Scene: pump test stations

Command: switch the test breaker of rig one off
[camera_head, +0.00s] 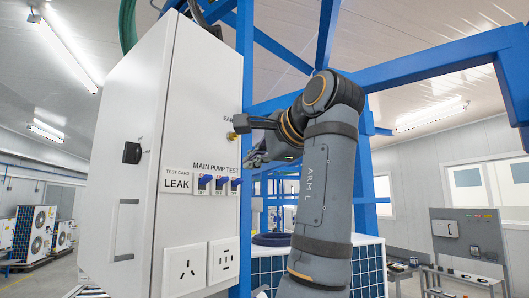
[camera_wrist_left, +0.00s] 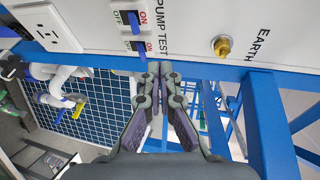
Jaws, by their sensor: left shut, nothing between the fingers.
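The test breaker (camera_head: 235,184) is the rightmost of three blue-levered breakers on a white panel box, under the label TEST. Its OFF mark shows below the lever in the head view; the ON mark does not show there. My left gripper (camera_head: 251,160) is shut and empty, just above and right of the breaker. In the left wrist view the fingertips (camera_wrist_left: 160,70) appear close to the lever; contact cannot be told. My right gripper is out of view.
The pump breaker (camera_head: 220,185) and main breaker (camera_head: 204,184) sit close to the left. A brass earth stud (camera_wrist_left: 222,46) projects from the panel. Sockets (camera_head: 185,269) lie below. A blue frame post (camera_head: 246,80) stands at the panel's right edge.

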